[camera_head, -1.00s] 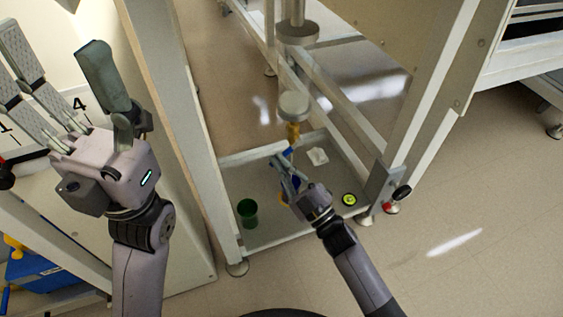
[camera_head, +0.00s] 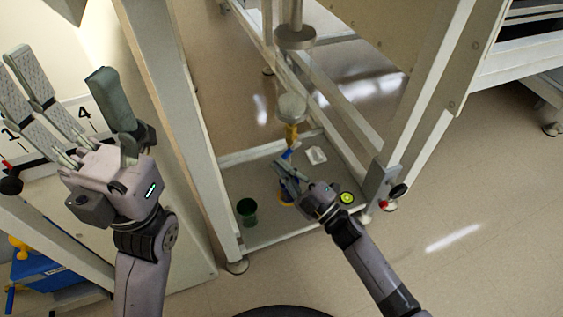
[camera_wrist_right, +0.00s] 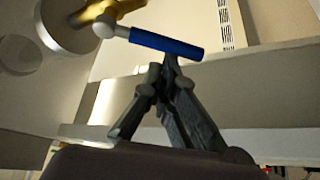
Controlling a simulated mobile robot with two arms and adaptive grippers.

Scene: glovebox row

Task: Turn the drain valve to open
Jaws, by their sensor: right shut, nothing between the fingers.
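The drain valve has a brass body (camera_head: 291,132) and a blue lever (camera_head: 288,153) under a round metal fitting. In the head view the lever slants down to the left. In the right wrist view the blue lever (camera_wrist_right: 166,42) runs nearly level from the brass body (camera_wrist_right: 108,12), tilting slightly down to the right. My right gripper (camera_head: 279,168) is shut and empty. In the wrist view its fingertips (camera_wrist_right: 170,64) are just below the lever; I cannot tell whether they touch it. My left gripper (camera_head: 66,76) is open and empty, high at the left.
Below the valve is a shallow grey tray (camera_head: 262,232) with a green cup (camera_head: 246,210), a white crumpled piece (camera_head: 316,155) and a yellow-green disc (camera_head: 347,198). A blue and orange item (camera_head: 286,197) is partly hidden by my right gripper. Frame posts (camera_head: 190,130) stand on both sides.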

